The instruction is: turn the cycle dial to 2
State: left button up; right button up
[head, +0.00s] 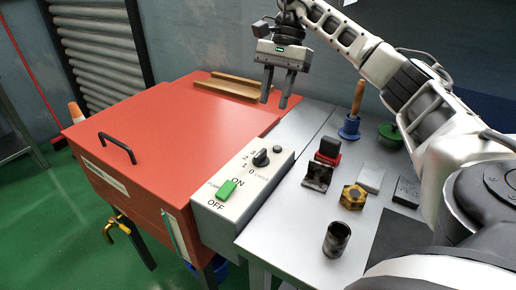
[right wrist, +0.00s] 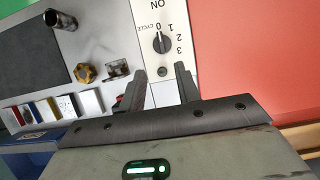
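The cycle dial (head: 261,158) is a black knob on the light grey control panel (head: 226,207), with the marks 0 to 3 beside it. In the right wrist view the dial (right wrist: 161,43) carries a pale line that seems to point toward the 0 end; the exact mark is hard to read. My right gripper (head: 274,103) is open and empty, above and behind the dial, fingers pointing down. In the right wrist view the dial shows beyond the gap between the fingertips (right wrist: 160,72), not touched. My left gripper is not in view.
A green ON/OFF switch (head: 226,190) and a small dark button (head: 277,149) share the panel. The red lid (head: 170,130) lies left, with a wooden tray (head: 235,87) behind. The grey bench (head: 295,225) right holds several metal parts, blocks and a blue-based wooden-handled tool (head: 349,128).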

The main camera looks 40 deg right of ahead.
aim_at(261, 152)
jog(key=b+x, duration=0.1)
jog(key=x, duration=1)
jog(key=shift+a+f, duration=0.15)
jog(key=shift+f, duration=0.1)
jog(key=shift+a+f, duration=0.2)
jog(key=shift+f, duration=0.25)
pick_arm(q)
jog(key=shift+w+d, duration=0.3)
pick_arm(e)
grip_shut()
